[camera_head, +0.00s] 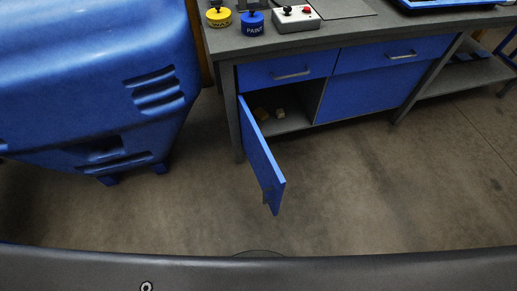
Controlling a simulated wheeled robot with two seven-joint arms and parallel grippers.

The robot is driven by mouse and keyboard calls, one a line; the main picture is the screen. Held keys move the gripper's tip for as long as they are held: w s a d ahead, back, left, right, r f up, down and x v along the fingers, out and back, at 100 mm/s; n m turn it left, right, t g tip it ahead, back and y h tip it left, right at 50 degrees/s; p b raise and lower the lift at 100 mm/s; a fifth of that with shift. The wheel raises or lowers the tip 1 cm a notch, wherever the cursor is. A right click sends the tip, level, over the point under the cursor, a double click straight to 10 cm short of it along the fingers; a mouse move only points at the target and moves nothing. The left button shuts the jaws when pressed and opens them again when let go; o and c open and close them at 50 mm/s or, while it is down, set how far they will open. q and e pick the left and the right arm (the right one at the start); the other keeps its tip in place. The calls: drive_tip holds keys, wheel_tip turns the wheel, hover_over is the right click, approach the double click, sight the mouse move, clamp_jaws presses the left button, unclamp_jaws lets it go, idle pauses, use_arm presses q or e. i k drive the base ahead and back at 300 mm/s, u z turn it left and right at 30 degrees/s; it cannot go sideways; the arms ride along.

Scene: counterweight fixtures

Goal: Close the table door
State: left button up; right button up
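The blue table door (262,158) stands open, swung out toward me from the left side of the cupboard under the grey workbench (345,30). A small dark handle (267,189) shows near its lower free end. The cupboard opening (295,108) beside it shows a grey shelf with a few small yellowish items at the left. Neither of my grippers is in view, so their state is hidden.
A large blue plastic container (85,70) stands left of the bench. A yellow weight (219,17), a blue weight (252,24) and a control box (296,18) are on top. The floor (370,200) ahead is clear.

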sight(273, 182)
drive_tip(key=u, duration=0.05)
drive_tip(key=k, duration=0.4)
drive_tip(key=u, duration=1.1)
drive_tip(key=i, duration=0.65)
drive_tip(key=z, duration=1.35)
